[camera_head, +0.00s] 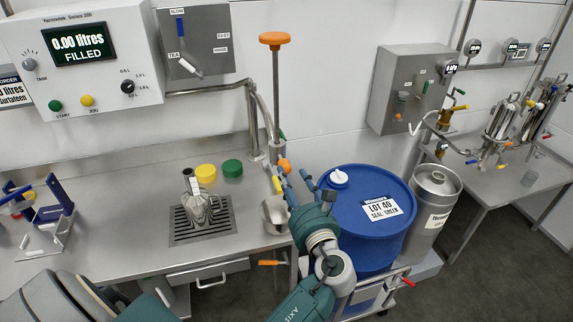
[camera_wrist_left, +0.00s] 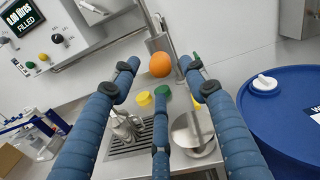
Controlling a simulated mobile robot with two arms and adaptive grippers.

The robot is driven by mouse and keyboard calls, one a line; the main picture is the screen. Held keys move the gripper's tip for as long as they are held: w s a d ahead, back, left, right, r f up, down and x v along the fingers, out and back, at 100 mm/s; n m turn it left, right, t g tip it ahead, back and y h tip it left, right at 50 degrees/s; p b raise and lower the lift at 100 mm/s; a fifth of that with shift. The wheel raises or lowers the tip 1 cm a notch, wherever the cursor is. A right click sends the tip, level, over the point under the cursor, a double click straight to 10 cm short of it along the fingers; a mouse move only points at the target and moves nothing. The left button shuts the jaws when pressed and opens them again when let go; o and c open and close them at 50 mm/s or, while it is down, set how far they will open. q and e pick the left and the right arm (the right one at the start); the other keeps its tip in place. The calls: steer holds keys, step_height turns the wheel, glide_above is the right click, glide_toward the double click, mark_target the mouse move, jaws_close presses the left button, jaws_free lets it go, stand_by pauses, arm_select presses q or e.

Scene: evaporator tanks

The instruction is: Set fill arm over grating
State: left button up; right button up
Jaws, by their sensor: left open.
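The grating (camera_head: 183,232) is a dark slotted plate set in the steel bench, with a metal flask (camera_head: 197,208) standing on it. The fill arm (camera_head: 263,108) is a curved steel pipe by the wall, with its lower end to the right of the grating. An orange ball (camera_head: 284,166) is at its low end; the ball also shows in the left wrist view (camera_wrist_left: 160,65). My left gripper (camera_head: 285,178) is open, its blue fingers pointing at the ball. In the left wrist view the ball appears between the fingertips; contact cannot be told. My right gripper is not in view.
A metal cup (camera_head: 275,212) is at the bench edge near my left gripper. Yellow (camera_head: 206,172) and green (camera_head: 232,168) caps lie behind the grating. A blue drum (camera_head: 365,215) and steel keg (camera_head: 433,205) stand right. A blue rack (camera_head: 50,212) is far left.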

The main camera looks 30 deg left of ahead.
mark_target(287, 172)
arm_select(q)
steer(key=p+x, duration=0.1)
steer(key=x, duration=0.5)
steer(key=shift+w+a, duration=0.15)
steer(key=shift+a, duration=0.05)
jaws_close()
